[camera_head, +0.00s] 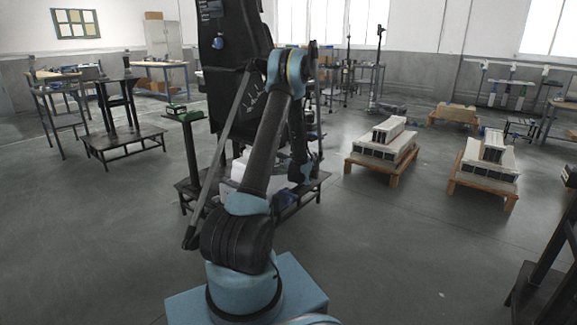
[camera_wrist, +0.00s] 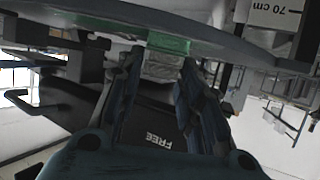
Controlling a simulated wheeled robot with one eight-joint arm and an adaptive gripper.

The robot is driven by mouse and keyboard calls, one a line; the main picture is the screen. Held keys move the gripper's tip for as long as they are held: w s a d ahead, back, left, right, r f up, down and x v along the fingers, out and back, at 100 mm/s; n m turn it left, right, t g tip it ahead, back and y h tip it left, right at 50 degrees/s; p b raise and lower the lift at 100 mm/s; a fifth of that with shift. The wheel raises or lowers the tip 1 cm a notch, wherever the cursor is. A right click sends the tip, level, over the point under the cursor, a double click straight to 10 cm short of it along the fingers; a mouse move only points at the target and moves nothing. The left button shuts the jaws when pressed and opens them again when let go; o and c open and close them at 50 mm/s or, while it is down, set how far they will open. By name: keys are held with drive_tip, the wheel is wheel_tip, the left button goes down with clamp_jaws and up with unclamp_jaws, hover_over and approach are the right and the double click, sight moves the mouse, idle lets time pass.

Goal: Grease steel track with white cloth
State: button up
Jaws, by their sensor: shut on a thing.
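In the wrist view my gripper (camera_wrist: 161,60) reaches up from the bottom edge, its two dark fingers closed on a small pale, greyish piece that looks like the white cloth (camera_wrist: 159,69). A green strip (camera_wrist: 168,43) lies just beyond the fingertips; I cannot tell what it belongs to. In the head view a tall dark lift column (camera_head: 228,75) stands behind my arm, on a low dark base. My gripper is not clearly visible there. I cannot pick out the steel track for certain in either view.
A green-topped stand (camera_head: 184,114) is left of the column. A dark low table (camera_head: 122,144) is at left. Open floor lies between them.

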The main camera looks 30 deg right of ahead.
drive_tip(key=shift+w+a+f, duration=0.15)
drive_tip(key=shift+a, duration=1.45)
drive_tip(key=a, duration=0.3)
drive_tip(key=shift+w, duration=0.15)
drive_tip(key=shift+r, duration=0.2)
drive_tip(key=shift+r, duration=1.4)
